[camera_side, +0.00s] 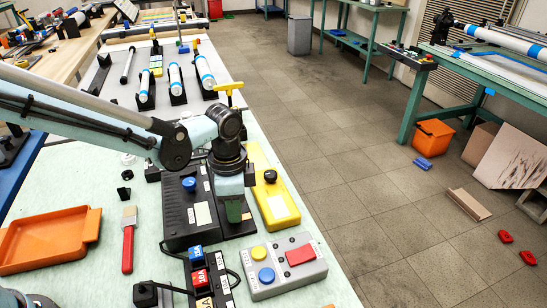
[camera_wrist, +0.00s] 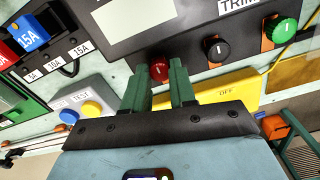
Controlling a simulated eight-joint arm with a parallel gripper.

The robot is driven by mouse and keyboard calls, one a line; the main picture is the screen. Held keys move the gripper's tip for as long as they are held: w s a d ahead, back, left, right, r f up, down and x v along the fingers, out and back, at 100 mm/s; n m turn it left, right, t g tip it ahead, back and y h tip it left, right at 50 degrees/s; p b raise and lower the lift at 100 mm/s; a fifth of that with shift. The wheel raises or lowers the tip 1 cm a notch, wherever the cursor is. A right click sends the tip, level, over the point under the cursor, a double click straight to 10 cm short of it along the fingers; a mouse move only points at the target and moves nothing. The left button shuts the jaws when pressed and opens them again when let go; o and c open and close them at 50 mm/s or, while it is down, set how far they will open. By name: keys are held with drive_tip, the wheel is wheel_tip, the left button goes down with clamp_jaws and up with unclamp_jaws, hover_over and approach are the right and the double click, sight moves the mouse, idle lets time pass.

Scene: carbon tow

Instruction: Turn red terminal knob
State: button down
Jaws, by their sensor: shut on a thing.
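The red terminal knob (camera_wrist: 159,70) sits on the face of a black instrument box (camera_wrist: 190,45) in the wrist view. My gripper (camera_wrist: 161,72) has its two green fingers on either side of the knob, shut on it. In the side view my gripper (camera_side: 235,216) points down at the right edge of the black box (camera_side: 190,215) and hides the red knob there. A black knob (camera_wrist: 216,49) and a green knob (camera_wrist: 284,30) stand on the same box, right of the red one in the wrist view.
A yellow box (camera_side: 277,205) marked OFF in the wrist view lies close beside my gripper. A grey button box (camera_side: 302,282) and a fuse block with blue and red fuses (camera_side: 205,284) stand in front. An orange tray (camera_side: 50,238) and red-handled brush (camera_side: 128,245) lie left.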

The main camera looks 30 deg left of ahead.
idle(0.4)
drive_tip(key=c, duration=1.2)
unclamp_jaws()
drive_tip(key=shift+r, duration=0.1)
wheel_tip(320, 180, up, 12)
drive_tip(key=shift+a, duration=0.1)
drive_tip(key=s+a+n+t, duration=0.3)
drive_tip(key=s+a+n, duration=0.2)
drive_tip(key=a, duration=0.3)
drive_tip(key=s+a+n+t, duration=0.4)
drive_tip(key=s+a+n, duration=0.1)
drive_tip(key=a, duration=0.3)
drive_tip(key=shift+f+n, duration=0.4)
drive_tip(key=shift+n, duration=0.3)
